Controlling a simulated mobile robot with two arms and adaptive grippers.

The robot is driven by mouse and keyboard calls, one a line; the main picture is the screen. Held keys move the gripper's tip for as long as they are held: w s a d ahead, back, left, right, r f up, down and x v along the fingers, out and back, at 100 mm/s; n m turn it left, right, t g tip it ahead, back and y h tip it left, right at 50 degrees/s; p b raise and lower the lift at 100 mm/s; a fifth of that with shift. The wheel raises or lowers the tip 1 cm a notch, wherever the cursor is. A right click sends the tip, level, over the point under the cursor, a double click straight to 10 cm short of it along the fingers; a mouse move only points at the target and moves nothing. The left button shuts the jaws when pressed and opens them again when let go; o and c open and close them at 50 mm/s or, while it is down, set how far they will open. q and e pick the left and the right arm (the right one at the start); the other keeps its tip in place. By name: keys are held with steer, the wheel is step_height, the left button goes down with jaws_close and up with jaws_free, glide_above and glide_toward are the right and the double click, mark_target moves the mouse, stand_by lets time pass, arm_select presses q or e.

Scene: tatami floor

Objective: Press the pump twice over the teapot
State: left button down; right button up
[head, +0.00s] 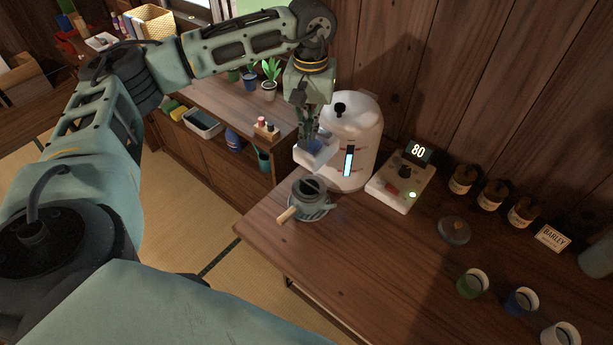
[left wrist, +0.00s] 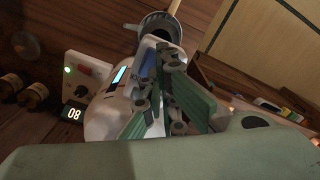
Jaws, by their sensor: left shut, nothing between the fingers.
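The white dispenser (head: 362,120) stands on the wooden counter with a black knob on top and a lit blue level strip. Its white pump head (head: 318,157), with a blue patch, juts out to the left. The dark grey open teapot (head: 312,192), with a wooden handle, stands on a plate below and in front of the pump head. My left gripper (head: 309,143) is shut and empty, pointing down right at the pump head; I cannot tell if it touches. In the left wrist view its fingers (left wrist: 163,62) cover part of the dispenser, with the teapot (left wrist: 160,27) beyond.
A control box (head: 401,185) reading 80 stands right of the dispenser. A dark lid (head: 454,230), several jars and cups, and a BARLEY sign (head: 551,237) are farther right. A side shelf with plants (head: 270,80) is behind my arm. The counter's front is clear.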

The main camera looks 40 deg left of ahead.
arm_select(q)
steer(key=shift+f+b, duration=1)
steer(key=shift+f, duration=0.35)
steer(key=shift+s, duration=0.1)
steer(key=shift+r, duration=0.1)
steer(key=shift+r+p, duration=0.9)
steer(key=shift+r, duration=0.65)
steer(key=shift+f, duration=0.2)
